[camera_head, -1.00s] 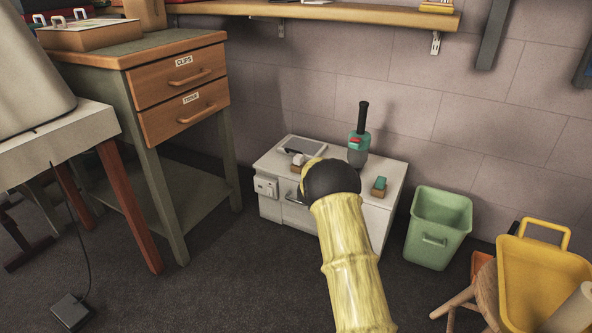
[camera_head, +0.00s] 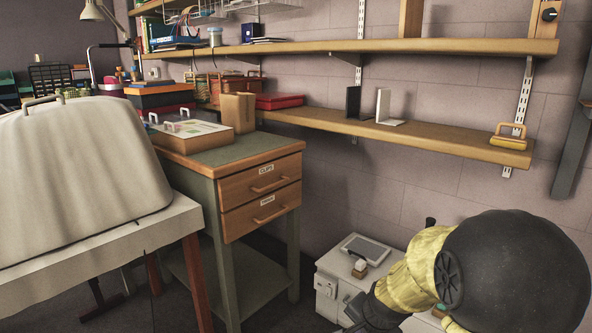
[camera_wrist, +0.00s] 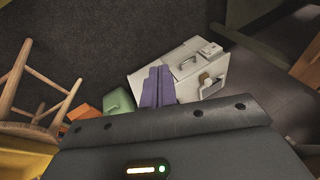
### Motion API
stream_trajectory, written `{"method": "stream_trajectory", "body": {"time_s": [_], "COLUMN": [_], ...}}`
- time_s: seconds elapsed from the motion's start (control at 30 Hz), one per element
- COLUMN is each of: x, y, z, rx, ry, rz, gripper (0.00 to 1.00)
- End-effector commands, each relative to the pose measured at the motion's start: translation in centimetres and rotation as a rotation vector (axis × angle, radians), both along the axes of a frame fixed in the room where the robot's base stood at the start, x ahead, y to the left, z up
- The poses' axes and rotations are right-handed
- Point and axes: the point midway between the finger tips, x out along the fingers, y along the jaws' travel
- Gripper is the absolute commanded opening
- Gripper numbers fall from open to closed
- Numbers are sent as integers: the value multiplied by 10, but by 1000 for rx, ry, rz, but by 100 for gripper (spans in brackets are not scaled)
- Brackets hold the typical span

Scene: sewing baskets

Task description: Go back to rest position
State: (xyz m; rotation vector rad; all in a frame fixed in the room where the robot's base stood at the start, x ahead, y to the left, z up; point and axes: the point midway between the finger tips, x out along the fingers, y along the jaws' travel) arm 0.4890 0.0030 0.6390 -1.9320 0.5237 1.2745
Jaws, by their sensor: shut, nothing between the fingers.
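My gripper (camera_wrist: 160,72) shows in the wrist view as two purple fingers side by side, shut with nothing between them. It points down over the floor, and its tips overlap the front of the low white cabinet (camera_wrist: 185,52) in the picture. In the head view my arm, with yellow sleeves and a large black joint, fills the lower right. My gripper's fingers cannot be made out there. The white cabinet (camera_head: 327,283) is partly hidden behind my arm, with a tablet-like panel (camera_head: 364,250) on top.
A wooden two-drawer cabinet (camera_head: 262,192) stands left of the white one. A covered table (camera_head: 120,240) is at far left. Wall shelves (camera_head: 390,135) run above. The wrist view shows a green bin (camera_wrist: 118,101), a wooden stool (camera_wrist: 38,85) and open dark floor (camera_wrist: 90,40).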

Motion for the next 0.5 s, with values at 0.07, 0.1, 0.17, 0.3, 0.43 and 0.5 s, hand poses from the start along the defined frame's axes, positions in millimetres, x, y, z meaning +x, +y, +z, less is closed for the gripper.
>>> {"method": "stream_trajectory", "body": {"time_s": [0.07,0.1,0.17,0.3,0.43,0.5], "x": [-35,-50,-71,-115,-147,-144], "y": [3,3,3,1,-3,-3], "z": [20,24,29,40,51,61], "rx": [-84,-122,-174,-278,-353,-349], "ry": [35,51,75,125,166,164], "rz": [188,274,393,644,835,822], "gripper": [0,0,0,0,0,0]}}
